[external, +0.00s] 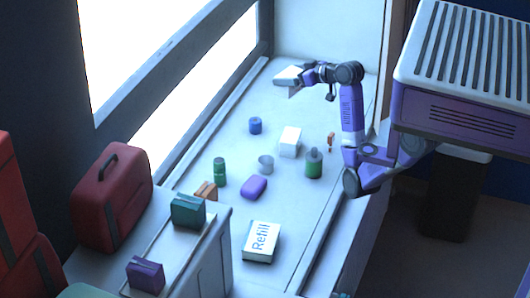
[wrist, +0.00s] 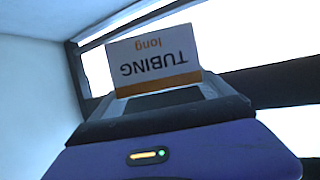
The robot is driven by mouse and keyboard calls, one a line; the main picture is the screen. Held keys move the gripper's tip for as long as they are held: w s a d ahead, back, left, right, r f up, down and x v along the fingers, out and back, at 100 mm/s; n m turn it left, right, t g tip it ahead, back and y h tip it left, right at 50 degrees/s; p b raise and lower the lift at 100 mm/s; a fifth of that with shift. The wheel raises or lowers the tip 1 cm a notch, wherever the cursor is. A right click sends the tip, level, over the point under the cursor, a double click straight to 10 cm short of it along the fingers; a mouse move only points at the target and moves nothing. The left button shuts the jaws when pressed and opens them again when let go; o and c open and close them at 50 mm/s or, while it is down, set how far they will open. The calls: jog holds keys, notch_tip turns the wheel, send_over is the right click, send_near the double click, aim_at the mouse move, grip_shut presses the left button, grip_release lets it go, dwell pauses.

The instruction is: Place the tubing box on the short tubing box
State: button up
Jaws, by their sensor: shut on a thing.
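The tubing box (wrist: 155,60) is white with an orange band and reads "TUBING long", upside down in the wrist view. My gripper (wrist: 160,101) is shut on it. In the external view the white tubing box (external: 287,75) is at the far end of the counter, held by my gripper (external: 304,76) and seemingly above the surface. A plain white box (external: 290,141) stands mid-counter, nearer the camera and apart from the gripper. No label shows on it, so I cannot tell whether it is the short tubing box.
The counter (external: 335,110) also holds a blue jar (external: 255,125), a green bottle (external: 314,164), a grey cup (external: 265,164), a green container (external: 219,172), a purple item (external: 254,187), an orange box (external: 206,190) and a "Refill" box (external: 261,242). Clear surface lies around the blue jar.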

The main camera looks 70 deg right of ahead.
aim_at(296, 69)
jog(key=shift+m+g+h, duration=0.3)
jog(key=shift+m+h, duration=0.2)
jog(key=d, duration=0.2)
jog(key=w+d, duration=0.1)
jog(key=d, duration=0.1)
jog(key=shift+d+f, duration=0.1)
jog(key=shift+f, duration=0.75)
notch_tip(296, 69, down, 20)
jog(key=shift+s, duration=0.1)
jog(key=shift+f, duration=0.1)
jog(key=o, duration=1.1)
jog(key=shift+o, duration=0.2)
